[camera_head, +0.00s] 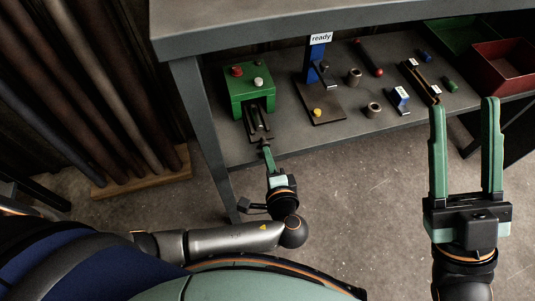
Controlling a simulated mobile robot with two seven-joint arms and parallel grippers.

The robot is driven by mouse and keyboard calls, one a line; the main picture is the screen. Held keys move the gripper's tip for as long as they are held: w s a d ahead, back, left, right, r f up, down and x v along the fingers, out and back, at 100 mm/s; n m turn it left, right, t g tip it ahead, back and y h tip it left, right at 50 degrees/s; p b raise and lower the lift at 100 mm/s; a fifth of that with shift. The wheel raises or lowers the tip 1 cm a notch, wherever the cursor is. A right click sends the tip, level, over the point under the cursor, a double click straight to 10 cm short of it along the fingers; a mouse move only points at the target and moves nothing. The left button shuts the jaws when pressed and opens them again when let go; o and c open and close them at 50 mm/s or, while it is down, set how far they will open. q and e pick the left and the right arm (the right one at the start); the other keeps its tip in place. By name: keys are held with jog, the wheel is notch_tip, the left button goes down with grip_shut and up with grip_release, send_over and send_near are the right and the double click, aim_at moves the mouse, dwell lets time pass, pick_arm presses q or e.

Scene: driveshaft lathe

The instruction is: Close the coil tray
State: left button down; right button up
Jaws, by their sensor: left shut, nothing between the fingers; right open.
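A green box (250,88) with a red knob and a white knob on top stands at the left of the lower shelf. A dark tray-like part (256,125) sticks out of its front opening toward me; I take this to be the coil tray. My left gripper (265,143) is shut and empty, just at the near end of this part. I cannot tell whether it touches. My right gripper (464,103) is open and empty, in front of the shelf at the right, with its fingers pointing up and away.
A blue post (316,61) labelled "ready" stands on a brown base (322,108) with a yellow button. Grey cylinders (373,110) and small tools lie right of it. A red bin (503,66) and a green bin (459,34) stand far right. A table leg (204,135) is left.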

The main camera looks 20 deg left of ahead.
aim_at(258, 128)
pick_arm(q)
jog(key=w+a, duration=0.1)
jog(key=w, duration=0.1)
jog(key=w+a, duration=0.1)
jog(key=w, duration=0.1)
jog(key=w+a, duration=0.1)
jog(key=a, duration=0.1)
jog(key=shift+w+p, duration=0.4)
jog(key=shift+w+a+r, duration=0.1)
jog(key=shift+w+a, duration=0.15)
jog(key=shift+w, duration=0.1)
pick_arm(e)
jog(key=shift+s+r, duration=0.15)
jog(key=shift+r, duration=0.3)
pick_arm(q)
jog(key=shift+w+a, duration=0.1)
pick_arm(e)
jog(key=shift+d, duration=0.1)
